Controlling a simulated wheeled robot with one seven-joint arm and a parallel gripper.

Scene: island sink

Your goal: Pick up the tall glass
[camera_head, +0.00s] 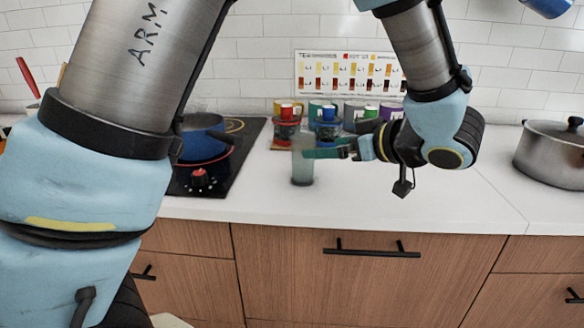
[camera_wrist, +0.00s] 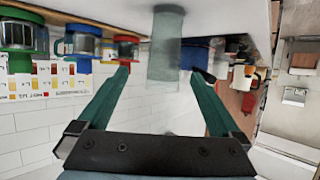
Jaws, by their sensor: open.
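The tall glass (camera_head: 302,168) is a clear, greyish-green tumbler standing upright on the white counter, near the hob's right edge. My gripper (camera_head: 311,153) reaches in from the right, level with the glass's upper part, and its green fingers overlap the glass in the head view. In the wrist view, which is upside down, the glass (camera_wrist: 166,45) shows between the two spread fingertips, with a visible gap to each finger. My gripper is open and holds nothing.
Several coloured mugs and jars (camera_head: 327,128) stand behind the glass against the tiled wall, under a colour chart (camera_head: 348,74). A blue pot (camera_head: 202,138) sits on the black hob (camera_head: 212,178) at left. A metal pot (camera_head: 552,155) stands at far right. The front counter is clear.

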